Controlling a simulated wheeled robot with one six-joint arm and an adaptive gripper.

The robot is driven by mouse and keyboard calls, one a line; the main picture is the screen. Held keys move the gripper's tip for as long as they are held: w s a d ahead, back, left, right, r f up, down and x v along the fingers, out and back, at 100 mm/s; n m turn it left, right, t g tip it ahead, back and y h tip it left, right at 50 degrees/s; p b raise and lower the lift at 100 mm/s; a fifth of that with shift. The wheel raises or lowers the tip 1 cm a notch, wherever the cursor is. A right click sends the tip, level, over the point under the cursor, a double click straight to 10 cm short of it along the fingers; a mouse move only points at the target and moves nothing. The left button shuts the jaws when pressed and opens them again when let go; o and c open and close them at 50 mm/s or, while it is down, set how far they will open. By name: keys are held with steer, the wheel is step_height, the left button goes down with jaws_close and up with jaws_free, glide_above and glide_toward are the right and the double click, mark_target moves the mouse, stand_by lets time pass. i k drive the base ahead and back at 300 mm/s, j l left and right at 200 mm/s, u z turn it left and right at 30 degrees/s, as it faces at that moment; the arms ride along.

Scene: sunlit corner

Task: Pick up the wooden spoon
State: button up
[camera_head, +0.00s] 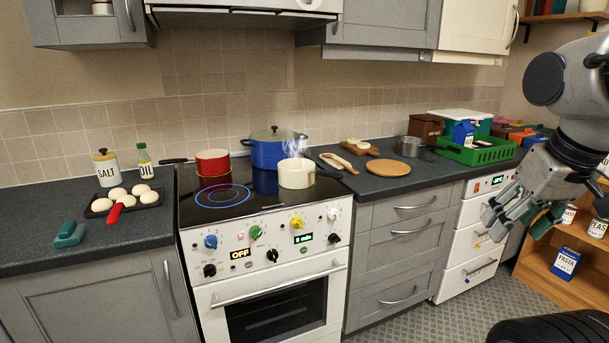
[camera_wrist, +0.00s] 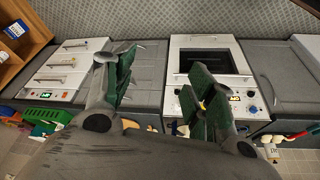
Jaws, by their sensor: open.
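A pale wooden piece that looks like the wooden spoon (camera_head: 336,162) lies flat on the dark counter just right of the stove, in the head view. It lies left of a round wooden board (camera_head: 388,168) and in front of a small board with pale pieces (camera_head: 360,148). My gripper (camera_head: 514,222) is open and empty at the right, in front of the white drawer unit, well away from the spoon and lower than the counter top. In the wrist view its green-padded fingers (camera_wrist: 163,82) are spread apart. I cannot make out the spoon there.
The stove (camera_head: 270,240) carries a red pot (camera_head: 212,162), a blue pot (camera_head: 272,150) and a steaming cream pan (camera_head: 296,173), whose handle points toward the spoon. A grey saucepan (camera_head: 408,146) and a green crate (camera_head: 478,152) stand farther right. The counter's front strip is clear.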

mark_target(355, 173)
steer(key=i+l+u, duration=0.15)
steer(key=i+l, duration=0.25)
steer(key=i+l+u, duration=0.2)
steer(key=i+l, duration=0.25)
steer(key=i+l+u, duration=0.15)
steer(key=i+l, duration=0.35)
steer(key=i+l+u, duration=0.2)
steer(key=i+l, duration=0.15)
steer(key=l, duration=0.2)
